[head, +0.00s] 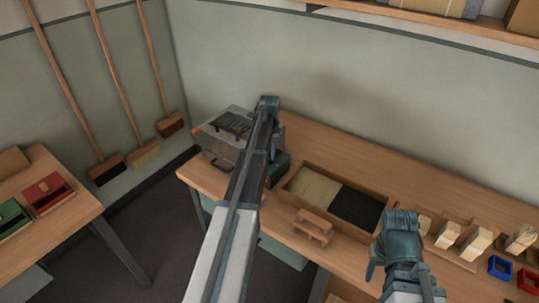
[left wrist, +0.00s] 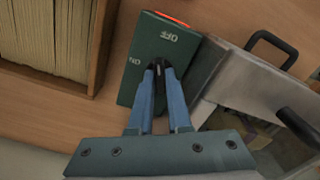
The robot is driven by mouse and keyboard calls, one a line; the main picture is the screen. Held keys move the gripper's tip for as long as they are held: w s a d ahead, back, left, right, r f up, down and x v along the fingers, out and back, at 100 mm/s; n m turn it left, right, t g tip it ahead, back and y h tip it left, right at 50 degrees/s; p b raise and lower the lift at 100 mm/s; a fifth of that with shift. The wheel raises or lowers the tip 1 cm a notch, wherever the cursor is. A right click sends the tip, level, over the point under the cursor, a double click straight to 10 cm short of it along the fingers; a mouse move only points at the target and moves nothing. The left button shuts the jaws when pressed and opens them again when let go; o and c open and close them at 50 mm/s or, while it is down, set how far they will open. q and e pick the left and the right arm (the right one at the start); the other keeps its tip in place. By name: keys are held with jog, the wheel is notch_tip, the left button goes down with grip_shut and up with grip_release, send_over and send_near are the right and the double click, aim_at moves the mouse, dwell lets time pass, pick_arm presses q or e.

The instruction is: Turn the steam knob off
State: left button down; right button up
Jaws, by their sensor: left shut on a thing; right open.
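The green control box (left wrist: 182,50) stands on the bench beside the grey metal steam box (left wrist: 240,82). It carries the words OFF and ON and a red strip along one edge. The dark steam knob (left wrist: 158,66) is on its face, mostly hidden between the fingers, so its exact pointing is hard to tell. My left gripper (left wrist: 159,72) is shut on the knob. In the head view my left arm partly covers the green control box (head: 281,168) and hides the knob. My right gripper (head: 374,258) is open and empty, by the bench's front edge.
The grey steam box (head: 212,142) is left of my left arm. A divided wooden tray (head: 290,203) with pale and black bristles lies to the right. A wooden handled piece (head: 313,228) is in front of it. Brush blocks (head: 447,235) and small bins (head: 499,267) are farther right.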

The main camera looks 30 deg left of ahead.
aim_at(269, 156)
pick_arm(q)
jog(key=m, duration=0.5)
jog(key=shift+m, duration=0.3)
dwell(0.4)
jog(key=c, duration=0.9)
grip_release()
jog(key=shift+o, duration=0.2)
jog(key=shift+r, duration=0.15)
notch_tip(269, 156, up, 14)
jog(key=p, duration=1.4)
jog(key=shift+f, duration=0.2)
